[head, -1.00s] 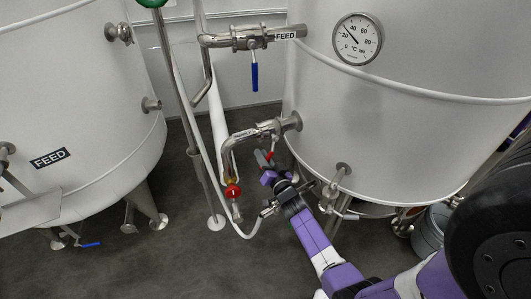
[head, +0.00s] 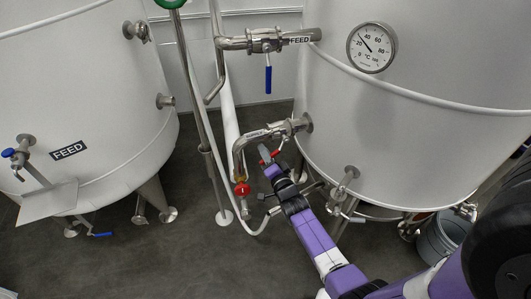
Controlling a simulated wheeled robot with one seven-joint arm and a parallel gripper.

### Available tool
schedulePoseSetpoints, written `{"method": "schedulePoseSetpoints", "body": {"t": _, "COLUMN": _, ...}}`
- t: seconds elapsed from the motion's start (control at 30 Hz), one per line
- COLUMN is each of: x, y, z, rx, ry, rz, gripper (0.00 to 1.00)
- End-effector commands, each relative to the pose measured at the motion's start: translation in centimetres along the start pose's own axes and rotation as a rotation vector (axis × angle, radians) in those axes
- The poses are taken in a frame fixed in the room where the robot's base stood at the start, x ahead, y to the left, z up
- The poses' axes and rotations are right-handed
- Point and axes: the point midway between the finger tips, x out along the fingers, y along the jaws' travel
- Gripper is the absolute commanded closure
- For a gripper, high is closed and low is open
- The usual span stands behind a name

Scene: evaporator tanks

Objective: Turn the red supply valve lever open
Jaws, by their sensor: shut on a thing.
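The red supply valve lever (head: 277,152) shows as a short red piece below the steel pipe fitting on the right tank. My gripper (head: 268,160) is at the lever, shut on it, with the arm reaching up from the lower right. The fingers hide most of the lever, so its exact angle is hard to tell. The supply valve body (head: 280,131) sits on the pipe that runs into the right tank (head: 400,150).
A round red part (head: 242,188) hangs on the pipe just left of my gripper. A blue-handled feed valve (head: 268,78) is above. A dial gauge (head: 372,47) is on the right tank. A grey bucket (head: 440,238) stands lower right. Open floor lies lower left.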

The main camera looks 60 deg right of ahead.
Motion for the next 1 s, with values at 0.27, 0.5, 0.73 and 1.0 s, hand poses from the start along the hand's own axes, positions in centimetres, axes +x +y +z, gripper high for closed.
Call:
{"method": "schedulePoseSetpoints", "body": {"t": 0.27, "x": 0.0, "y": -0.1, "z": 0.1, "rx": -0.001, "ry": -0.001, "rz": -0.002, "gripper": 1.00}}
{"method": "schedulePoseSetpoints", "body": {"t": 0.5, "x": 0.0, "y": -0.1, "z": 0.0, "rx": -0.002, "ry": -0.001, "rz": -0.002, "gripper": 0.63}}
{"method": "schedulePoseSetpoints", "body": {"t": 0.73, "x": 0.0, "y": 0.1, "z": 0.0, "rx": -0.020, "ry": 0.000, "rz": -0.002, "gripper": 0.63}}
{"method": "schedulePoseSetpoints", "body": {"t": 1.0, "x": -0.1, "y": 3.2, "z": -0.4, "rx": -0.313, "ry": -0.003, "rz": 0.003, "gripper": 0.63}}
